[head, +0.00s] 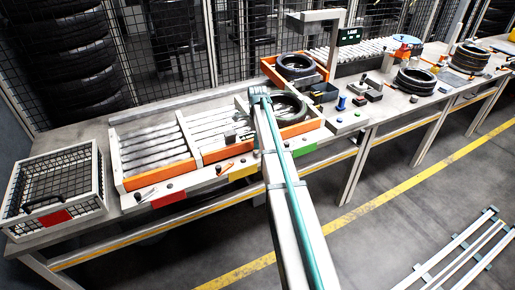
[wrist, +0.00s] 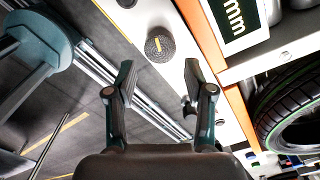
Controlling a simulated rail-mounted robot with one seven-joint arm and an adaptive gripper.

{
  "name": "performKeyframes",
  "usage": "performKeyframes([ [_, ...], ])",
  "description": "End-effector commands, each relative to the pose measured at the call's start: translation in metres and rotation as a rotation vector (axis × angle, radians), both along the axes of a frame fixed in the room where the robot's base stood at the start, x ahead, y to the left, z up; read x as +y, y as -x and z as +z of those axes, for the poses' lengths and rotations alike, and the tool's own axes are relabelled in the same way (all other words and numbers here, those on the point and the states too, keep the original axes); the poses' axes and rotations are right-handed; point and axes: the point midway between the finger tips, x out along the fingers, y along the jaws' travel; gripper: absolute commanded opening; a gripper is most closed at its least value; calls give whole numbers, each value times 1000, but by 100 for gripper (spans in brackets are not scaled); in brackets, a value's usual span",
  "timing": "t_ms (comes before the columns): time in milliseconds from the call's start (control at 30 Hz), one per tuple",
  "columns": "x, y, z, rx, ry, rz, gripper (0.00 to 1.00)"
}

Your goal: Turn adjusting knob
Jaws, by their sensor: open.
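A round dark knob (wrist: 159,43) with a textured face and a yellow pointer line sits on a pale rail in the wrist view. The pointer line runs nearly along the picture's vertical, tilted slightly left at its top. My gripper (wrist: 160,77) is open and empty. Its fingers stand apart below the knob in the picture, one to each side, and I see no contact. In the head view my arm covers part of the conveyor front, and I cannot tell which small dark knob there is this one.
A display reading "mm" (wrist: 236,14) and an orange edge lie right of the knob. A tyre (wrist: 291,110) is at the right. In the head view, a roller conveyor (head: 157,150) and a wire crate (head: 96,187) stand on the bench.

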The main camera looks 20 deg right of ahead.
Motion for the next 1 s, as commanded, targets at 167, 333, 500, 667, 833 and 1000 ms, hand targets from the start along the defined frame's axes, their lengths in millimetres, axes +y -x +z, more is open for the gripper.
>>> performKeyframes([
  [167, 0, 0, -26, 1, -1, 1, 53],
  [333, 0, 0, -44, 0, 0, 1, 53],
  [500, 0, 0, -53, 0, 0, 1, 53],
  [667, 0, 0, -54, -1, 1, 1, 53],
  [833, 0, 0, -54, -1, 1, 1, 43],
  [1000, 0, 0, -54, -1, 1, 1, 15],
])
